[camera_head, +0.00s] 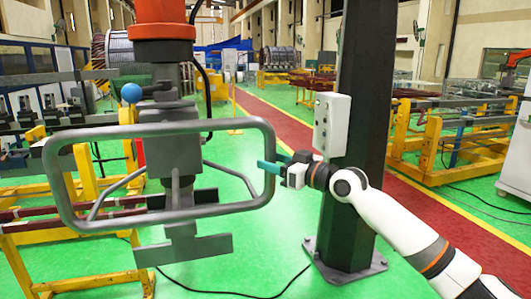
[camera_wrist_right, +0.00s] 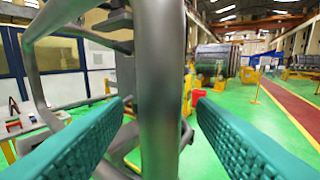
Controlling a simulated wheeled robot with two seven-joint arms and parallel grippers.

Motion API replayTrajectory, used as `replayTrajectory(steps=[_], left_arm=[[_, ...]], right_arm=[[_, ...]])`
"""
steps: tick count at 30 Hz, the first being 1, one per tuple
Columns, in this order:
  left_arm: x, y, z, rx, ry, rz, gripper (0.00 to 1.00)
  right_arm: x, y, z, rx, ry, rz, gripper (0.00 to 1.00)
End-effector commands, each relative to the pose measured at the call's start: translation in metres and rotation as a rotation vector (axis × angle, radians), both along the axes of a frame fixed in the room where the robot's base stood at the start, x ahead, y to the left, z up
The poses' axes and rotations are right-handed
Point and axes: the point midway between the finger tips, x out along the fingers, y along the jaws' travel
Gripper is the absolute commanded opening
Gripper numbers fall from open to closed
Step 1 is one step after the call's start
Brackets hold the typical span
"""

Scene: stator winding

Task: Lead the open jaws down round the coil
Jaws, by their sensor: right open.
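A grey lifting tool (camera_head: 175,150) hangs from an orange-topped column, with a rounded tubular handle frame (camera_head: 85,131) around it. At its bottom are flat grey jaw plates (camera_head: 185,250); their gap is hard to judge. Dark red coil-like bars (camera_head: 110,219) lie on a yellow stand to the left, behind the tool; I cannot tell which is the coil. My right gripper (camera_head: 268,167) has teal fingers at the frame's right side. In the right wrist view, the upright handle tube (camera_wrist_right: 161,60) stands between the open fingers (camera_wrist_right: 162,106). My left gripper is not in view.
A dark pillar (camera_head: 345,110) with a white box (camera_head: 331,124) stands close beside my right arm. Yellow racks (camera_head: 440,150) stand at the right. Green floor is clear below, apart from a black cable (camera_head: 225,296).

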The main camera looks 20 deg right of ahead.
Motion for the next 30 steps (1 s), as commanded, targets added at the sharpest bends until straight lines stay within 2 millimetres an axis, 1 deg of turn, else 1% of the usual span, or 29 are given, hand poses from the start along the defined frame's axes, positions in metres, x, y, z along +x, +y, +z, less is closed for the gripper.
replayTrajectory(steps=[1,3,7,12,18,19,28,30], left_arm=[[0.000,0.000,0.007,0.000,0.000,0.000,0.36],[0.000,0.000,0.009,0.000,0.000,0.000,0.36],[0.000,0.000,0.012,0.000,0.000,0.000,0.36],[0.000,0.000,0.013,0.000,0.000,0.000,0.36],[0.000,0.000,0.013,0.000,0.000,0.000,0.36],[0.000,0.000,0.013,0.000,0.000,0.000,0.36],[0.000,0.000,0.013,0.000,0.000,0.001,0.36],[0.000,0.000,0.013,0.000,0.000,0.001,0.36]], right_arm=[[0.007,0.006,0.003,0.001,0.001,0.001,0.51],[0.015,0.010,0.003,0.002,0.000,0.000,0.51],[0.025,0.017,0.001,0.001,0.001,0.000,0.51],[0.030,0.020,0.000,-0.001,-0.001,-0.001,0.51],[0.030,0.020,-0.001,-0.001,-0.001,-0.001,0.51],[0.030,0.020,-0.001,-0.001,-0.001,-0.001,0.50],[0.030,0.020,-0.001,-0.001,-0.001,-0.001,0.01],[0.030,0.020,-0.001,-0.001,-0.001,-0.001,0.00]])
